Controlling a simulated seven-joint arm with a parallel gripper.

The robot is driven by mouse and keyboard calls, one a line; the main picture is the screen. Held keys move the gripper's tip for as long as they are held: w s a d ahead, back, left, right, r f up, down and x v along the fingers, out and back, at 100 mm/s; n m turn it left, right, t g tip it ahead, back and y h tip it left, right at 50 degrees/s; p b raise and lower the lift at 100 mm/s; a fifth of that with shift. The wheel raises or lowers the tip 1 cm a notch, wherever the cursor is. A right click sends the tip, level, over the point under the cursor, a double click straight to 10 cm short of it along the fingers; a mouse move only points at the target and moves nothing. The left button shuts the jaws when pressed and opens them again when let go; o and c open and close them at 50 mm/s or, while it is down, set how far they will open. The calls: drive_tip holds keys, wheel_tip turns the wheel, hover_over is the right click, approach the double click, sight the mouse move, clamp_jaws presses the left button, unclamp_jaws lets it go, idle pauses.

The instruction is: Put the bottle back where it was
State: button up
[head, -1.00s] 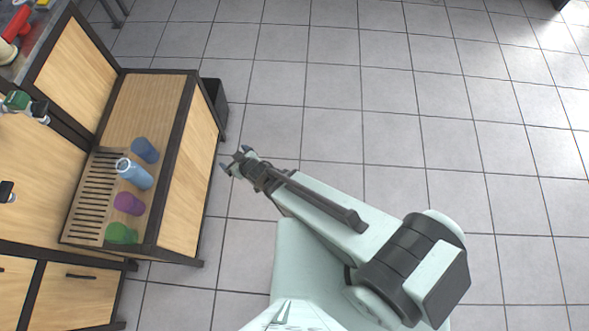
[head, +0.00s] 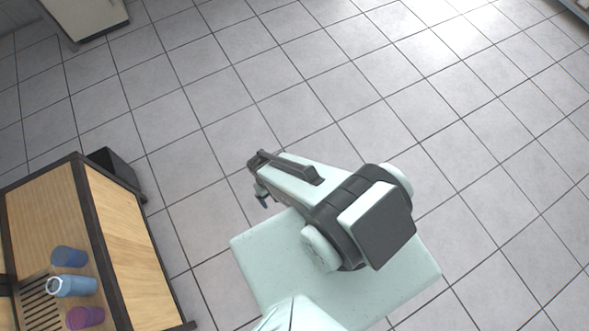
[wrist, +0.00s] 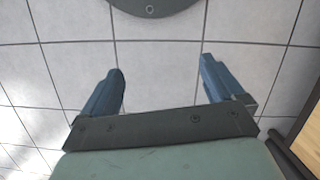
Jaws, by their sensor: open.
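A light blue bottle-like container (head: 75,286) with a pale ring at its top stands on the slatted end of a wooden rack unit (head: 30,215), at the lower left of the head view. It is between a darker blue cup (head: 68,257) and a purple cup (head: 86,318). My gripper (head: 263,199) is over the floor, well to the right of the rack and apart from it; its fingers are partly hidden by my arm in the head view. In the wrist view my gripper (wrist: 162,78) has its two blue fingers wide apart with only floor tiles between them.
A dark bin (head: 118,172) stands on the floor beside the rack unit. A white cabinet (head: 85,15) is at the far top left. In the wrist view a wooden panel edge (wrist: 308,135) shows at the lower right. The tiled floor is mostly clear.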

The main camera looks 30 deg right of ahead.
drive_tip(key=s+d+r+m+g, duration=0.1)
drive_tip(key=s+d+m+g, duration=0.1)
drive_tip(key=s+d, duration=0.3)
drive_tip(key=shift+s+r+g+y, duration=0.35)
drive_tip(key=shift+s+g, duration=0.55)
drive_tip(key=shift+s, duration=0.4)
